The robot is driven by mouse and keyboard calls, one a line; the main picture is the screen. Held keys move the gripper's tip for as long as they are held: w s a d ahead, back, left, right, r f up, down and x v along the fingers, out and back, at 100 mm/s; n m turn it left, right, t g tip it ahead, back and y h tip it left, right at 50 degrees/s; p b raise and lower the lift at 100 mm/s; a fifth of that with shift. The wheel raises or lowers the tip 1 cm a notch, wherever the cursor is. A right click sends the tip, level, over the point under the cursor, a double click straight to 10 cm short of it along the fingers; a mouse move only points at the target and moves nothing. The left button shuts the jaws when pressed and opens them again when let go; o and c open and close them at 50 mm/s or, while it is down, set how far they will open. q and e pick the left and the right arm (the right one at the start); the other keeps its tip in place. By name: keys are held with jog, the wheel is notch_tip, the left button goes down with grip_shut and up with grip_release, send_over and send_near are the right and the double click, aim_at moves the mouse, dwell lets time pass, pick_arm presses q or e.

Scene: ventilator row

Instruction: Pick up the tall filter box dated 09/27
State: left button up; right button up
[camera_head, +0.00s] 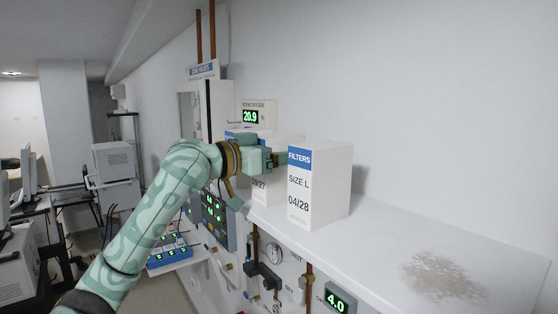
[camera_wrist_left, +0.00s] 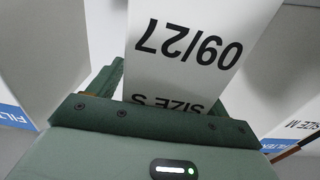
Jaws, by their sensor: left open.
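The filter box dated 09/27 (camera_head: 260,190) stands on the white shelf in the head view, mostly hidden behind my left gripper (camera_head: 272,157). In the left wrist view the white 09/27 box (camera_wrist_left: 195,50) appears upside down, with the date and "SIZE S" readable. My left gripper also shows there (camera_wrist_left: 165,100), open, its green fingers on either side of the box. I cannot tell whether either finger touches it. My right gripper is not in view.
A "SIZE L" filter box dated 04/28 (camera_head: 320,188) stands close to the right. A "SIZE M" box (camera_wrist_left: 297,128) shows at the wrist view's right edge. The shelf (camera_head: 385,225) is clear farther right, apart from a brownish stain. Gauges and displays are below.

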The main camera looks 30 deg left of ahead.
pick_arm(q)
jog(key=shift+w, duration=0.15)
jog(key=shift+s+a, duration=0.1)
jog(key=shift+s, duration=0.15)
jog(key=c, duration=1.1)
jog(key=shift+w, duration=0.1)
jog(key=shift+c, duration=0.2)
